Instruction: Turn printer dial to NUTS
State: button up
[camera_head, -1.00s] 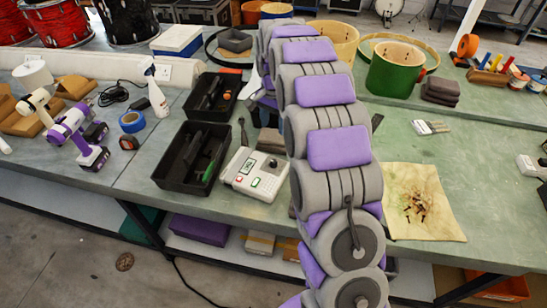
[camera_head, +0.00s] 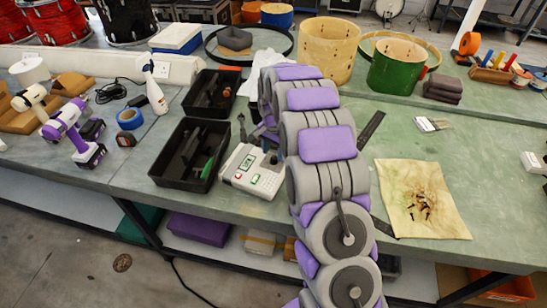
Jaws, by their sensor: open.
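The white printer (camera_head: 250,176) sits on the green bench, left of my arm, with a small green-lit display and red and green buttons on its top. Its dial cannot be made out; my gripper and arm cover the printer's right and back part. My gripper (camera_head: 268,148) is open, just over the back right of the printer and partly hidden by my own arm. Whether its fingers touch the dial cannot be told, nor can the dial's setting be read.
Black bins (camera_head: 190,152) stand close left of the printer. A dark ruler (camera_head: 371,129) and a stained sheet (camera_head: 422,200) with small dark pieces lie right of my arm. Wooden (camera_head: 328,50) and green (camera_head: 396,66) drum shells stand behind. The bench right of the arm is mostly clear.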

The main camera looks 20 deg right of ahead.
jog(key=shift+f, duration=1.2)
jog(key=shift+c, duration=0.2)
jog(key=c, duration=1)
jog(key=shift+r, duration=0.1)
